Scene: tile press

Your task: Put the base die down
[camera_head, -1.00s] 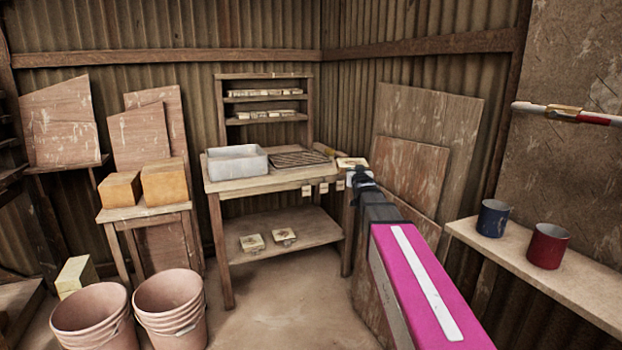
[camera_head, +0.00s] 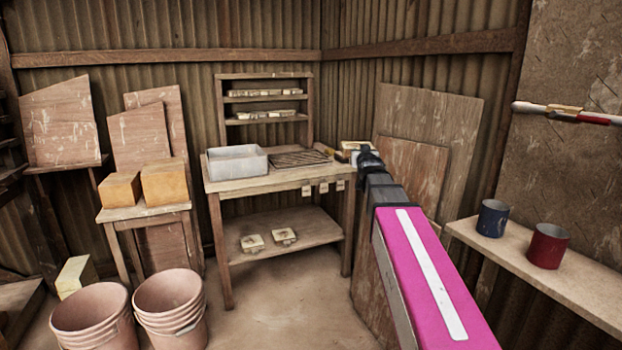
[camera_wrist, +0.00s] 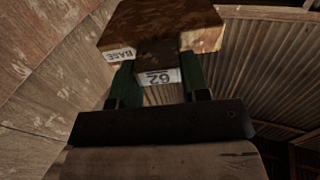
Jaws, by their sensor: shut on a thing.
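The base die (camera_wrist: 165,28) is a brown block with a label reading "BASE" and a tag reading "62", seen in the wrist view. My gripper (camera_wrist: 155,85) is shut on its narrower part, with a green finger on each side. In the head view the die (camera_head: 354,146) shows as a small pale block at the end of my arm, near the right end of the wooden workbench (camera_head: 235,184). My gripper (camera_head: 368,158) is partly hidden there by my wrist. I cannot tell whether the die touches the bench.
A grey tub (camera_head: 237,163) and a dark rack (camera_head: 298,158) stand on the bench. Wooden boards (camera_head: 425,130) lean at the right. A blue cup (camera_head: 492,218) and a red cup (camera_head: 547,246) stand on the right ledge.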

